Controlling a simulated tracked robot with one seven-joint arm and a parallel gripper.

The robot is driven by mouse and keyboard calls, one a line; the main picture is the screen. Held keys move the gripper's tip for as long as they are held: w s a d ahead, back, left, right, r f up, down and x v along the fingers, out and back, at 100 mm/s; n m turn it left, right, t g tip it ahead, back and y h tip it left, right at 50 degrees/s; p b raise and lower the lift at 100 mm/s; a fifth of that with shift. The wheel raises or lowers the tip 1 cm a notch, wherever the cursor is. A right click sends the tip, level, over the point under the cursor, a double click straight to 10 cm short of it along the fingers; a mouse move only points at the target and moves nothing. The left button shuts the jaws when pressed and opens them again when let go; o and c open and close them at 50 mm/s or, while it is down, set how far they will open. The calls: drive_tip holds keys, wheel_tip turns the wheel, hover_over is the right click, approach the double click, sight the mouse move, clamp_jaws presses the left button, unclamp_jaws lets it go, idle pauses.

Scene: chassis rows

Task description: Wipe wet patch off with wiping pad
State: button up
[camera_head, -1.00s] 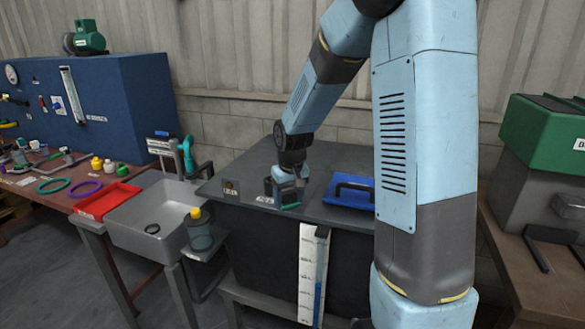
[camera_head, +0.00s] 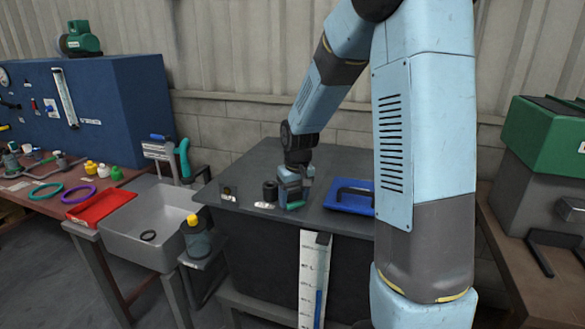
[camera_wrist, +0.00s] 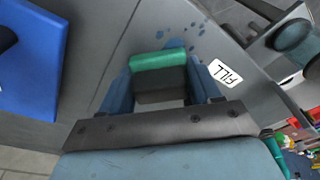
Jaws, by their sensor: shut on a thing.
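My gripper (camera_wrist: 160,88) is shut on the wiping pad (camera_wrist: 158,62), a dark grey block with a green face, which sits between the two blue fingers in the wrist view. In the head view my gripper (camera_head: 292,192) is low over the dark grey bench top, with the green edge of the pad (camera_head: 295,206) at its front. The wet patch (camera_wrist: 188,32) shows in the wrist view as scattered blue spots on the grey surface just beyond the pad. Part of it may be hidden under the pad. I cannot make it out in the head view. Whether the pad touches the surface is unclear.
A blue tray (camera_head: 338,207) with a dark handle lies right of my gripper. A sink (camera_head: 150,245) and a yellow-capped bottle (camera_head: 196,240) are further left.

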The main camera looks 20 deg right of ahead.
drive_tip(key=shift+w+d+r, duration=0.15)
drive_tip(key=shift+w+d, duration=0.1)
drive_tip(key=shift+w, duration=0.05)
drive_tip(key=shift+w+d, duration=0.2)
drive_tip(key=shift+w, duration=0.1)
drive_tip(key=r, duration=0.3)
drive_tip(key=shift+w, duration=0.2)
drive_tip(key=shift+r, duration=2.35)
